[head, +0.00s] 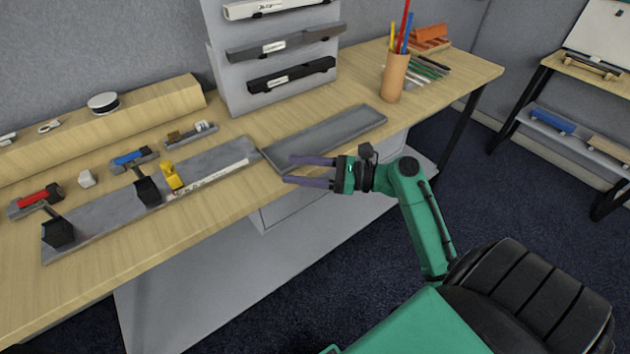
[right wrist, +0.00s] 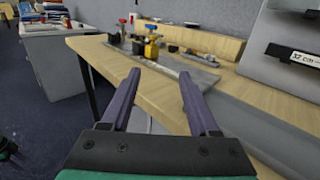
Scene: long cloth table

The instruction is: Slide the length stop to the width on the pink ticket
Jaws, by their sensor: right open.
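A long grey rail (head: 110,215) lies on the table at the left, with a white printed scale strip (head: 215,172) along its right part. A small yellow block (head: 171,177), which looks like the length stop, sits on the rail at the left end of the scale. It also shows in the right wrist view (right wrist: 152,46). My right gripper (head: 287,171) is open and empty, right of the rail, near the front of the grey tray, with its fingers pointing left toward the rail. My left gripper is out of view. I cannot make out a pink ticket.
Red (head: 38,198) and blue (head: 130,158) clamps with black pads stand at the rail. A shallow grey tray (head: 325,137) lies to the right. A grey rack (head: 222,62) with labelled bars and a pencil cup (head: 394,78) stand behind. Bare wood lies along the front edge.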

